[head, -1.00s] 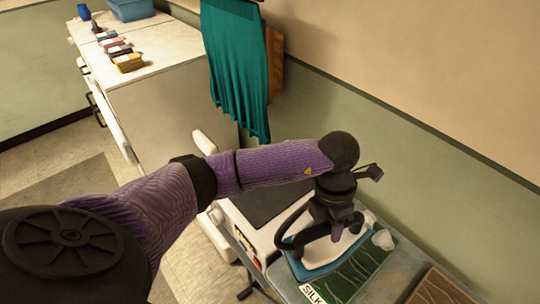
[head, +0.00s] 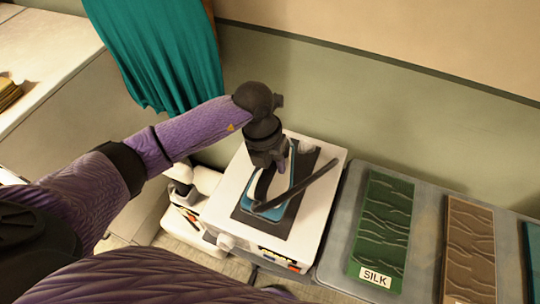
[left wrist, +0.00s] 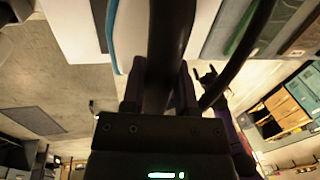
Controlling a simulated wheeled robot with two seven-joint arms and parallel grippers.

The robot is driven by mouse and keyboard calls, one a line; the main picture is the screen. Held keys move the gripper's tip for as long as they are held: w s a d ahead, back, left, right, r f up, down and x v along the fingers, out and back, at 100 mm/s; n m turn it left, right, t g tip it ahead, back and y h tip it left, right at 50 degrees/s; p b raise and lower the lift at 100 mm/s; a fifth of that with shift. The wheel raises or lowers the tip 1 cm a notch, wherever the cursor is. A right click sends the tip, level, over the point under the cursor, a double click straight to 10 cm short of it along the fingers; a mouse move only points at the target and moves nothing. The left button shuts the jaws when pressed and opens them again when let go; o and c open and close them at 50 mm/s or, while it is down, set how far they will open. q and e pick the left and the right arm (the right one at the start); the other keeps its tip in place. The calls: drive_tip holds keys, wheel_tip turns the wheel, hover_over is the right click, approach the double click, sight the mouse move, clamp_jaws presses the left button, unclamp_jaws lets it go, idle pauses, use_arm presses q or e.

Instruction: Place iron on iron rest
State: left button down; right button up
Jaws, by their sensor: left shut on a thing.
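The iron (head: 284,198), with a pale blue edge and a dark handle, is over the dark flat plate (head: 245,216) on a white stand, which I take for the iron rest. Whether the iron touches the plate I cannot tell. My left gripper (head: 272,172) is above the iron and shut on its dark handle. In the left wrist view the dark handle (left wrist: 168,50) runs between the fingers, and the iron's blue edge shows at the upper left.
A green board labelled SILK (head: 382,225) and a brown board (head: 468,250) lie on the grey table to the right. A teal cloth (head: 165,55) hangs behind at the left. A white counter (head: 45,45) stands at the far left. The wall is close behind the stand.

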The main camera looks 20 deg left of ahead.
sight(275, 182)
use_arm(q)
drive_tip(key=x, duration=0.2)
drive_tip(key=a+x, duration=0.1)
drive_tip(key=x, duration=0.1)
drive_tip(key=shift+d+f+b, duration=0.1)
drive_tip(key=shift+f+b, duration=0.25)
drive_tip(key=shift+f, duration=0.05)
use_arm(e)
drive_tip(key=shift+a+f, duration=0.1)
drive_tip(key=shift+f, duration=0.25)
drive_tip(key=shift+a, duration=0.1)
use_arm(q)
drive_tip(key=shift+f, duration=0.15)
drive_tip(key=shift+c, duration=1.8)
unclamp_jaws()
drive_tip(key=shift+r, duration=0.2)
drive_tip(key=p+v, duration=0.1)
drive_tip(key=v, duration=1.1)
drive_tip(key=shift+p, duration=0.3)
use_arm(e)
drive_tip(key=shift+a+r, duration=0.35)
drive_tip(key=shift+r, duration=0.45)
